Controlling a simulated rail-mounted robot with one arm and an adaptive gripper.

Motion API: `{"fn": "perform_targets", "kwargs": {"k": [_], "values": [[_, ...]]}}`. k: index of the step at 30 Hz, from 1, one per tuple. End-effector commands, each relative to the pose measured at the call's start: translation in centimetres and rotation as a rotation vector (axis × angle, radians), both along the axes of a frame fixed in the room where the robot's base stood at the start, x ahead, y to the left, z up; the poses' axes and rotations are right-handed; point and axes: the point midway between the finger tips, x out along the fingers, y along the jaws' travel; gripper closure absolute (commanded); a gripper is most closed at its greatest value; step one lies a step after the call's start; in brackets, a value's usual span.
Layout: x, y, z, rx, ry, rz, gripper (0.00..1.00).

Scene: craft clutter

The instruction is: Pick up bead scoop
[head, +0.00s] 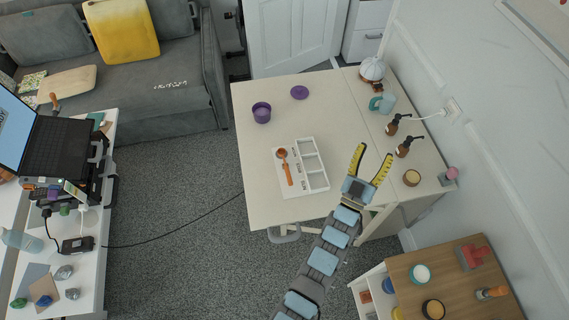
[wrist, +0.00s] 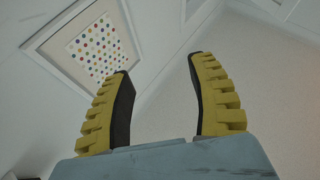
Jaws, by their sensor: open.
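The bead scoop (head: 287,168) has an orange handle and a small round orange-brown bowl at its upper end. It lies on a white sheet or mat (head: 284,188) on the pale table, just left of a white compartment tray (head: 314,166). My gripper (head: 372,164) is open and empty, to the right of the scoop near the table's right side. In the wrist view its yellow fingers (wrist: 161,90) are spread apart, facing a wall and a framed dotted picture. The scoop is not in the wrist view.
A purple pot (head: 261,112) and a purple lid (head: 299,92) sit at the back of the pale table (head: 262,145). Brown bottles (head: 403,148), a teal mug (head: 387,102) and a small tub (head: 411,178) stand at the right. A wooden-topped unit (head: 452,270) stands lower right.

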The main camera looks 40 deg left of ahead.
Motion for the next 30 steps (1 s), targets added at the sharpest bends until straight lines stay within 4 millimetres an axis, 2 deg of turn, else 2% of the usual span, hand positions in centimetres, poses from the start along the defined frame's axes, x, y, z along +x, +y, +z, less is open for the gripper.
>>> {"fn": "perform_targets", "kwargs": {"k": [1,3,6,9,14,18,23,30], "values": [[1.6,1.8,-1.5,-0.027,0.055,0.015,0.42],[3.7,4.0,-3.3,-0.069,0.139,0.028,0.42],[6.0,7.0,-6.0,-0.131,0.262,0.047,0.42],[7.9,10.0,-8.6,-0.199,0.38,0.063,0.42],[9.6,14.4,-12.7,-0.317,0.567,0.088,0.42],[9.9,17.9,-16.0,-0.423,0.73,0.107,0.42],[9.0,21.3,-18.9,-0.552,0.906,0.124,0.42],[5.4,25.1,-22.0,-0.752,1.166,0.144,0.42]]}}
